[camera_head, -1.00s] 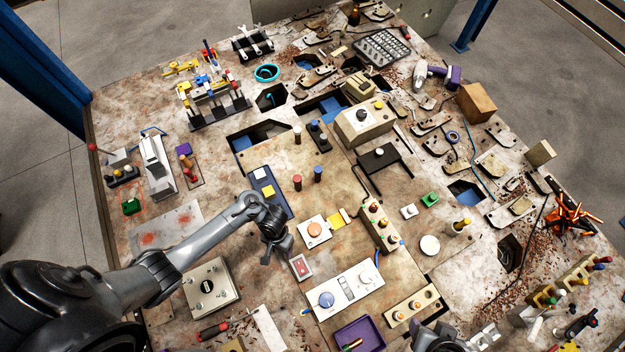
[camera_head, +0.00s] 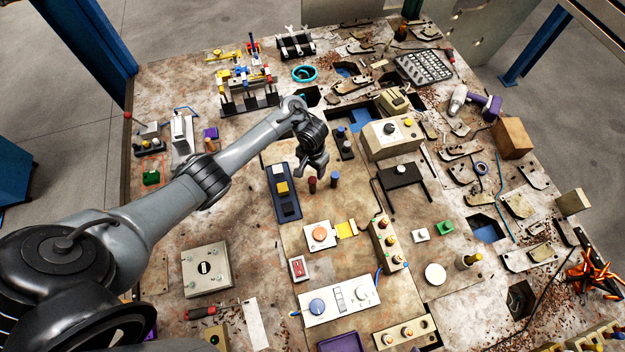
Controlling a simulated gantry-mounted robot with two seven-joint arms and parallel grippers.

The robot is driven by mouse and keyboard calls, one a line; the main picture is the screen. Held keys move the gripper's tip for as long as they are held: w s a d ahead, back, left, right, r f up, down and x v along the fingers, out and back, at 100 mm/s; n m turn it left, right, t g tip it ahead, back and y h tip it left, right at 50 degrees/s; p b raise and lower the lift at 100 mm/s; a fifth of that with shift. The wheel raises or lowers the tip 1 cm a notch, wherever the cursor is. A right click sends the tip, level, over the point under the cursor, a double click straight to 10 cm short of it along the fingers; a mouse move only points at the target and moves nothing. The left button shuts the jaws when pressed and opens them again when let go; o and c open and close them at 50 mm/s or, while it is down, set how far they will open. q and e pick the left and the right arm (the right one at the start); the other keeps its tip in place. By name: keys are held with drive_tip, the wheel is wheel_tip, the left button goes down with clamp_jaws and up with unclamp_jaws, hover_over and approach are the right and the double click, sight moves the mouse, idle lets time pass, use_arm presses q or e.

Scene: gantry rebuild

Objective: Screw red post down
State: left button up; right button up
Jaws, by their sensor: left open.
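The red post (camera_head: 312,187) stands upright on the worn board, just left of a dark blue post (camera_head: 335,180). My left gripper (camera_head: 311,172) is open and pointing down at the top of the red post. Its fingers hide the upper end of the post, and I cannot tell whether they touch it. My right gripper is not in view.
A blue plate with yellow and white blocks (camera_head: 284,205) lies just left of the posts. Two dark posts on a base (camera_head: 344,144) stand behind. The orange-button panel (camera_head: 320,234) is in front. A beige box with a knob (camera_head: 392,138) stands to the right.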

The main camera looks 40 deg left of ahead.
sight(312, 179)
use_arm(q)
wheel_tip(312, 179, down, 7)
drive_tip(key=shift+f+b, duration=0.15)
drive_tip(key=shift+b, duration=0.8)
drive_tip(key=c, duration=1)
drive_tip(key=shift+c, duration=0.2)
